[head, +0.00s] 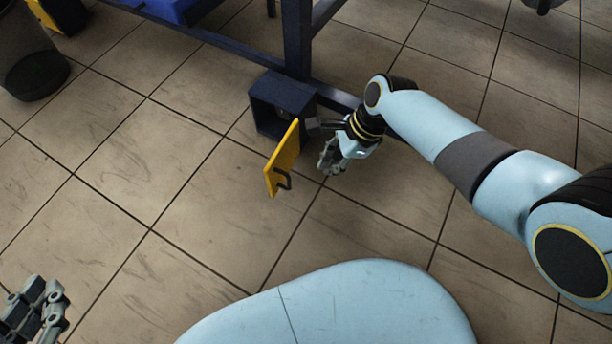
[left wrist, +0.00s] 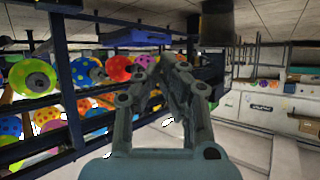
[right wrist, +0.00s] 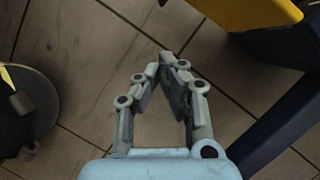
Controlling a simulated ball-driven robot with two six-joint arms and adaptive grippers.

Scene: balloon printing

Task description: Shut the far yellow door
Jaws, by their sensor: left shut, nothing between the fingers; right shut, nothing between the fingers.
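The yellow door (head: 283,160) stands swung open from a dark blue box (head: 265,120) low by the rack's leg. A dark handle (head: 285,180) is on the door's right face. My right gripper (head: 328,168) is shut and empty, just right of the door, with a small gap seen between them. In the right wrist view a yellow panel (right wrist: 245,12), seemingly the door, lies at the upper right beyond the fingertips, beside dark blue parts. My left gripper (head: 36,290) is shut and empty at the lower left, far from the door.
A dark blue rack frame (head: 297,40) rises behind the box. A dark bin (head: 30,50) stands at the upper left. In the left wrist view a rack holds several coloured balloons (left wrist: 90,72). The tiled floor left of the door is clear.

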